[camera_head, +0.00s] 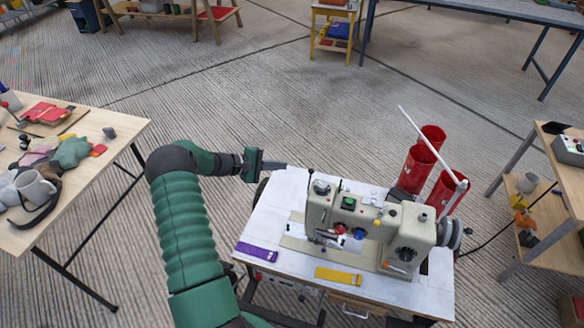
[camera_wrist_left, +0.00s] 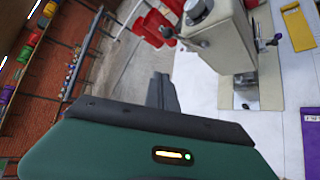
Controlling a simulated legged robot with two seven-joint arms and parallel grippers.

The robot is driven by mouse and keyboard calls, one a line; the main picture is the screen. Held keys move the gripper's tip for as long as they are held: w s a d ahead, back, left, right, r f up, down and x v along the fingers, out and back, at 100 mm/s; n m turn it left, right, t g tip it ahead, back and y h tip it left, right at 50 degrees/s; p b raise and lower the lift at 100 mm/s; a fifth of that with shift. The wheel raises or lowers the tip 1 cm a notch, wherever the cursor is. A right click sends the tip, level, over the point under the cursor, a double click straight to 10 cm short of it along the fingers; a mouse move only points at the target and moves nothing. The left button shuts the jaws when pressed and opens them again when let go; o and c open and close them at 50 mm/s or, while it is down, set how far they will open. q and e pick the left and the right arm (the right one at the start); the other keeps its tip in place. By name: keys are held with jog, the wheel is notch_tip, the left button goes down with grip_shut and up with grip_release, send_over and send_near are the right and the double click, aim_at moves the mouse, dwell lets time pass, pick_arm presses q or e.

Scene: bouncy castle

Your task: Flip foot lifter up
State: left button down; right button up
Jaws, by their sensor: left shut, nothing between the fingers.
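A beige sewing machine (camera_head: 352,220) stands on a white-topped table (camera_head: 285,205) at the lower right of the head view. Its needle end also shows at the upper right of the left wrist view (camera_wrist_left: 222,45). A small dark part (camera_wrist_left: 268,42) sticks out beside the needle end; I cannot tell if it is the foot lifter. My left gripper (camera_head: 284,165) is at the table's far left edge, left of the machine and apart from it. Its dark fingers (camera_wrist_left: 162,93) are shut with nothing between them. My right gripper is not in view.
Red thread cones (camera_head: 413,170) and a white thread stand (camera_head: 425,140) are behind the machine. A purple strip (camera_head: 257,252) and a yellow strip (camera_head: 338,275) lie on the tabletop. A cluttered wooden table (camera_head: 120,130) stands at left, shelves (camera_head: 560,190) at right. Floor between is clear.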

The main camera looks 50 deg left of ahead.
pick_arm(q)
jog(key=w+d+f, duration=0.2)
jog(key=w+d, duration=0.3)
jog(key=w, duration=0.1)
jog(key=shift+d, duration=0.25)
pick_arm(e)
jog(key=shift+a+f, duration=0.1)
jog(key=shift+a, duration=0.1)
